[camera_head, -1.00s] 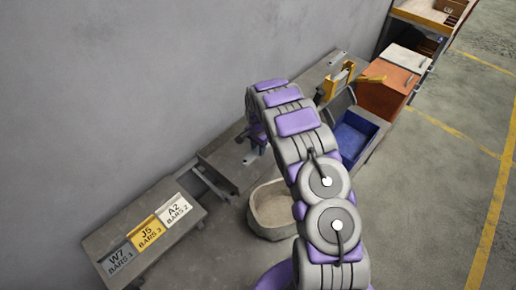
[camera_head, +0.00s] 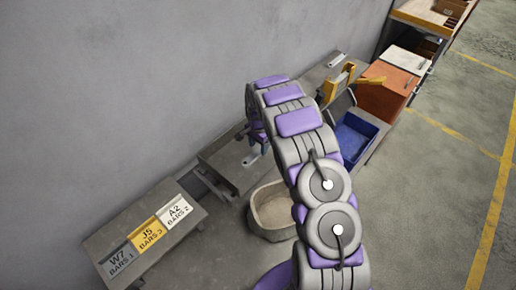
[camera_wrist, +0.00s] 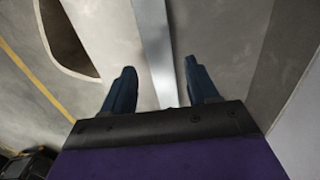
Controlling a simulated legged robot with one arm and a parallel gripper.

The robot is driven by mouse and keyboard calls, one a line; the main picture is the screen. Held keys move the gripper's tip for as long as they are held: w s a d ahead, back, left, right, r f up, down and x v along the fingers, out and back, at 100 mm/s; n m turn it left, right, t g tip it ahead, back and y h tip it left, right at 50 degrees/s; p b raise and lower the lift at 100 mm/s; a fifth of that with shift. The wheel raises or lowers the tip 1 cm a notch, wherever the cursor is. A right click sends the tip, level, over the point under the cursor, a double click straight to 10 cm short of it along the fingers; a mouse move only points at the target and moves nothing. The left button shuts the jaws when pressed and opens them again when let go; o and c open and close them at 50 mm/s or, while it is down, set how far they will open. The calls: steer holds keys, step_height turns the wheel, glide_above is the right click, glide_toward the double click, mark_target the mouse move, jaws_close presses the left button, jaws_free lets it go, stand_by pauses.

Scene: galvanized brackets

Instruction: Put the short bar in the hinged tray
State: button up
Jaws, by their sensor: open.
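In the wrist view my gripper (camera_wrist: 161,85) is open, with one dark finger on each side of a long, narrow grey metal bar (camera_wrist: 152,45). The bar runs from the top edge down between the fingers. I cannot tell whether either finger touches it. In the head view a small pale bar (camera_head: 252,159) lies on the grey bench just below my gripper (camera_head: 257,140), which is partly hidden by my arm. The hinged tray (camera_head: 372,128) is blue inside, with a raised grey lid, and stands to the right behind my arm.
A beige tub (camera_head: 268,228) stands below the bench, beside my arm. A lower table (camera_head: 165,250) at the left carries several bar labels. A yellow fixture (camera_head: 338,82) and an orange cabinet (camera_head: 388,98) stand near the tray. The floor at right is clear.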

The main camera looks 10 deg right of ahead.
mark_target(258, 152)
steer(key=s+d+r+n+p, duration=0.1)
steer(key=s+r, duration=0.3)
steer(key=r, duration=0.6)
steer(key=s+r+n, duration=0.1)
steer(key=s+r, duration=0.3)
steer(key=r, duration=0.6)
steer(key=s+r+n, duration=0.3)
steer(key=s+r, duration=0.6)
steer(key=s, duration=0.5)
steer(key=s+a+r+n, duration=0.1)
steer(key=s+n, duration=0.1)
steer(key=s, duration=0.6)
steer(key=s+a+n+g, duration=0.1)
steer(key=s+n, duration=0.1)
steer(key=s, duration=0.7)
steer(key=s+a+r+n, duration=0.1)
steer(key=s+n, duration=0.1)
steer(key=s, duration=0.6)
steer(key=shift+s+a+r+g, duration=0.3)
steer(key=shift+s+r+g, duration=0.05)
steer(key=shift+s+g, duration=0.05)
steer(key=shift+c, duration=0.2)
